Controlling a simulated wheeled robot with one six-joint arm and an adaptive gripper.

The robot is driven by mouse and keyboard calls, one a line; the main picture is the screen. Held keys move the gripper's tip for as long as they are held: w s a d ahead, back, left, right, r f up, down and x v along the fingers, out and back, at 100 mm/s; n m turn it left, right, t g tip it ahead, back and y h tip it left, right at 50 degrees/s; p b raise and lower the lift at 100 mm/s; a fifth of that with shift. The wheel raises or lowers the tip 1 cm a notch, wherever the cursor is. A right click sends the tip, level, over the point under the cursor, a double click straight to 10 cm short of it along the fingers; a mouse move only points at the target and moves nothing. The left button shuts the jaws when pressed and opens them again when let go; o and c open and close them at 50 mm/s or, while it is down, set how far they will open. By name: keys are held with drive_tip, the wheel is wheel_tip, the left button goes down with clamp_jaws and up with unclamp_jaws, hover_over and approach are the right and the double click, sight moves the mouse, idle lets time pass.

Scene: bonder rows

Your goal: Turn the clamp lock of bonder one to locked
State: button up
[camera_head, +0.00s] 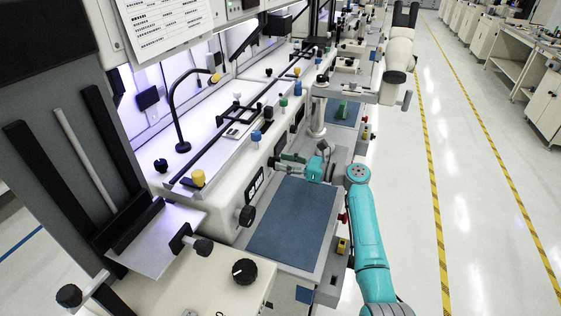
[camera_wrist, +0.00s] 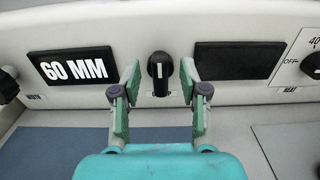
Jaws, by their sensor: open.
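In the wrist view, a black clamp lock knob (camera_wrist: 160,70) with a white pointer line sits on the pale front panel. The line stands upright. My gripper (camera_wrist: 160,78) is open, with one green finger on each side of the knob. Whether the fingers touch it cannot be told. In the head view my gripper (camera_head: 281,162) is at the front panel of the bonder (camera_head: 228,208), above the far end of the blue mat; the knob cannot be made out there.
A "60 MM" display (camera_wrist: 72,66) is left of the knob, and a dark blank panel (camera_wrist: 238,60) is right of it. A heat dial (camera_wrist: 312,66) is at the far right. The blue mat (camera_head: 292,222) is bare. The aisle floor (camera_head: 405,200) on the right is clear.

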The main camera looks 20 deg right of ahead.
drive_tip(key=shift+x, duration=0.85)
clamp_jaws()
